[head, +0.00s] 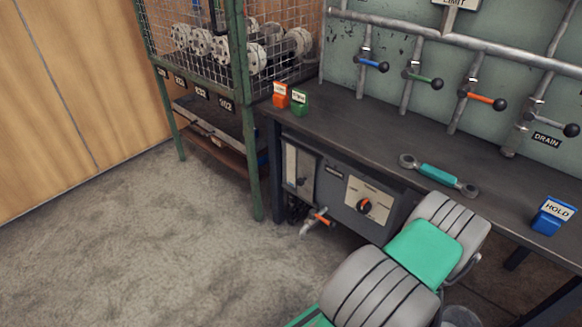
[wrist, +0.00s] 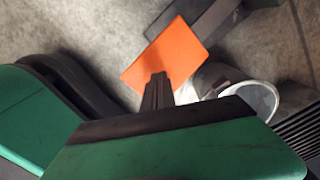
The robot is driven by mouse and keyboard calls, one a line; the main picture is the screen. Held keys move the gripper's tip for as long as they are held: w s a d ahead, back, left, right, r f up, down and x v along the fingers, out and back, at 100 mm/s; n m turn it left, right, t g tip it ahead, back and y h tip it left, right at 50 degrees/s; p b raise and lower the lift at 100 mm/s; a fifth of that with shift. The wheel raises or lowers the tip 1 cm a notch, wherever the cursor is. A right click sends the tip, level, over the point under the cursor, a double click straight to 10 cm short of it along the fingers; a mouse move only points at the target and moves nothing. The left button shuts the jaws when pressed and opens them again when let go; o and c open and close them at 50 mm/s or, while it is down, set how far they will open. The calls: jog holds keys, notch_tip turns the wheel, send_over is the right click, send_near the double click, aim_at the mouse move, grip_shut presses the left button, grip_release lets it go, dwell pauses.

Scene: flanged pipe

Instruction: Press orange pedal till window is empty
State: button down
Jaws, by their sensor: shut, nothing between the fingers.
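The orange pedal (wrist: 172,55) shows in the wrist view as a flat tilted plate joined to a dark grey body on the floor. My gripper (wrist: 157,80) is shut and empty, its dark fingertips overlapping the pedal's lower edge in the picture. I cannot tell whether they touch it. In the head view, the pedal and my gripper are hidden below my arm. A tall pale window (head: 299,168) is on the left of the grey unit under the bench. Its contents are too small to read.
A bucket (wrist: 257,98) stands right of the pedal. The dark bench (head: 375,140) carries a green-handled wrench (head: 438,174), a blue HOLD block (head: 553,216) and small orange and green blocks. An orange-handled tap (head: 321,217) sticks out below the unit. Open floor lies left.

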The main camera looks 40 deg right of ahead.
jog(key=shift+f+b, duration=0.5)
jog(key=shift+f, duration=2)
notch_tip(320, 180, up, 5)
jog(key=p, duration=0.4)
jog(key=shift+r, duration=0.2)
jog(key=shift+f, duration=0.2)
